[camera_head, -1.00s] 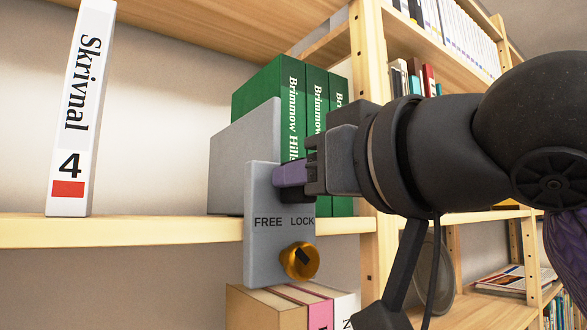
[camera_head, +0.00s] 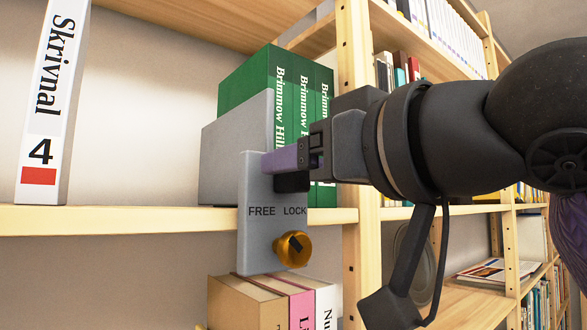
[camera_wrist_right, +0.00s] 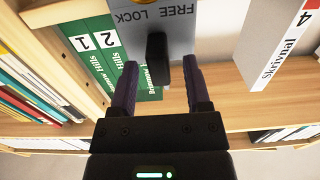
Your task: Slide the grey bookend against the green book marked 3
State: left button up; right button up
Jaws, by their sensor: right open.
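The grey bookend (camera_head: 228,150) stands on the shelf left of the green books. Its front plate, marked FREE and LOCK, hangs over the shelf edge with a brass knob (camera_head: 293,249). I cannot tell the knob's setting. The green books (camera_head: 303,100) stand upright; the wrist view shows spines marked 1 (camera_wrist_right: 81,43) and 2 (camera_wrist_right: 107,39). The third green spine (camera_wrist_right: 147,93), nearest the bookend, has its number hidden. My right gripper (camera_wrist_right: 160,75) is open at the plate, its purple fingers either side of a black handle (camera_wrist_right: 157,55). Contact is unclear. My left gripper is out of view.
A wooden upright (camera_head: 361,130) stands right of the green books. More books (camera_head: 290,300) stand on the shelf below.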

jog(key=b+v, duration=0.2)
jog(key=v, duration=0.7)
